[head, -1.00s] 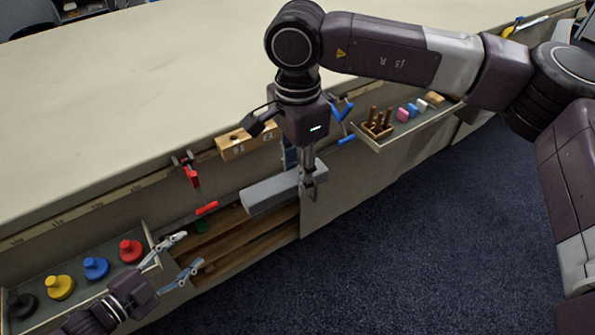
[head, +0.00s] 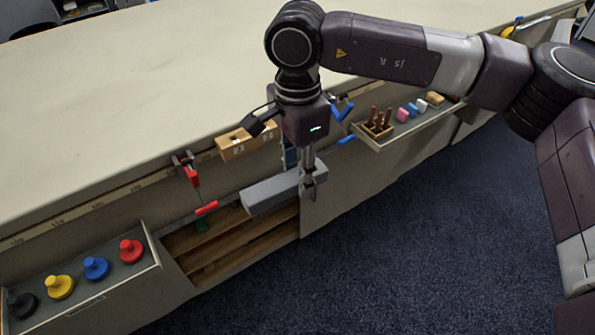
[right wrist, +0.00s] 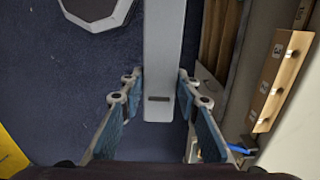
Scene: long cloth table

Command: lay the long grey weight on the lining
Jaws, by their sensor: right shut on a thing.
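My right gripper (head: 309,190) is shut on the long grey weight (head: 268,194), near the weight's right end. It holds the weight roughly level in front of the table's open side. In the right wrist view the weight (right wrist: 164,50) runs up the picture between the two fingers (right wrist: 160,88). In the head view a grey-green lining (head: 118,267) shows in the open drawer at the left, and a similar grey floor (head: 405,126) in the drawer at the right. I cannot tell which one the task means. My left gripper is out of view.
Black, yellow, blue and red knobbed pieces (head: 96,268) stand in the left drawer. An open bay with wooden slats (head: 225,240) lies below the weight. A red clamp (head: 192,172) and a wooden block (head: 236,147) are at the table edge. The tabletop (head: 130,110) is largely clear.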

